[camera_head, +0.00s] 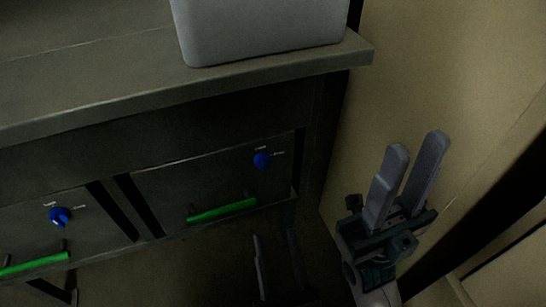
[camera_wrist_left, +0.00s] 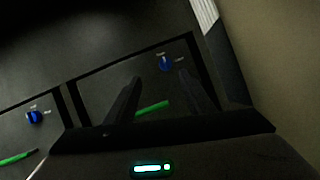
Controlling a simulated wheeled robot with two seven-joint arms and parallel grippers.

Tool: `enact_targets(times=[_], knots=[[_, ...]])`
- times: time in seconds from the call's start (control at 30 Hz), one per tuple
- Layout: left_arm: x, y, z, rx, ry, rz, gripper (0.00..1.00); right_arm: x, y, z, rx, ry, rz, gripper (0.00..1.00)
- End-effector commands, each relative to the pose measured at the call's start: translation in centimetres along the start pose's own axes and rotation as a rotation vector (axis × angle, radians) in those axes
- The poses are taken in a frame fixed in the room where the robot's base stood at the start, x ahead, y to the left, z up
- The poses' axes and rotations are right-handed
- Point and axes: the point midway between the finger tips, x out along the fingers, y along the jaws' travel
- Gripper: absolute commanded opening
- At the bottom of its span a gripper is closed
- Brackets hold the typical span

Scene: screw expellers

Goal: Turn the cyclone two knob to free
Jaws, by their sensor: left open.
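Two blue knobs sit on dark drawer-like panels under the bench. The right knob (camera_head: 262,160) is on the right panel and also shows in the left wrist view (camera_wrist_left: 166,64). The left knob (camera_head: 60,216) is on the left panel and also shows there (camera_wrist_left: 34,116). Both have small labels around them, too small to read, so I cannot tell which is cyclone two. My left gripper (camera_head: 275,240) is low in front of the right panel, open and empty, apart from both knobs; its fingers show in the left wrist view (camera_wrist_left: 160,85). My right gripper (camera_head: 416,144) is raised at the right, open and empty.
A green handle (camera_head: 222,210) runs along the lower right panel, and another green handle (camera_head: 35,264) is on the left panel. The bench top (camera_head: 90,100) overhangs the panels and carries a grey box (camera_head: 262,35). A beige wall (camera_head: 440,70) stands at the right.

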Motion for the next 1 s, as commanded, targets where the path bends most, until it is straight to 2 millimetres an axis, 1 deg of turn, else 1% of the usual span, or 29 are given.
enact_targets(times=[0.03, 0.13, 0.57, 0.77, 0.87, 1.0], knots=[[-0.7, -0.3, -0.5, -0.022, 0.020, -0.011, 0.49, 0.0, 0.0, -0.1, -0.001, -0.002, 0.001, 0.31], [-1.4, -0.7, -1.0, -0.049, 0.040, -0.021, 0.49, -0.1, 0.0, -0.1, -0.001, -0.004, 0.002, 0.31], [-1.0, -0.6, -1.0, -0.049, 0.039, -0.019, 0.49, -0.1, 0.0, -0.2, 0.000, -0.006, 0.004, 0.31], [0.5, -0.6, -1.1, -0.048, 0.038, -0.018, 0.49, 0.1, 0.0, -0.2, 0.000, 0.001, 0.001, 0.31], [1.7, -0.6, -1.1, -0.050, 0.037, -0.018, 0.49, 0.1, 0.0, -0.2, 0.000, 0.006, 0.000, 0.31], [4.0, -0.7, -1.2, -0.049, 0.036, -0.018, 0.49, 0.2, 0.0, -0.2, 0.000, 0.010, -0.001, 0.31]])
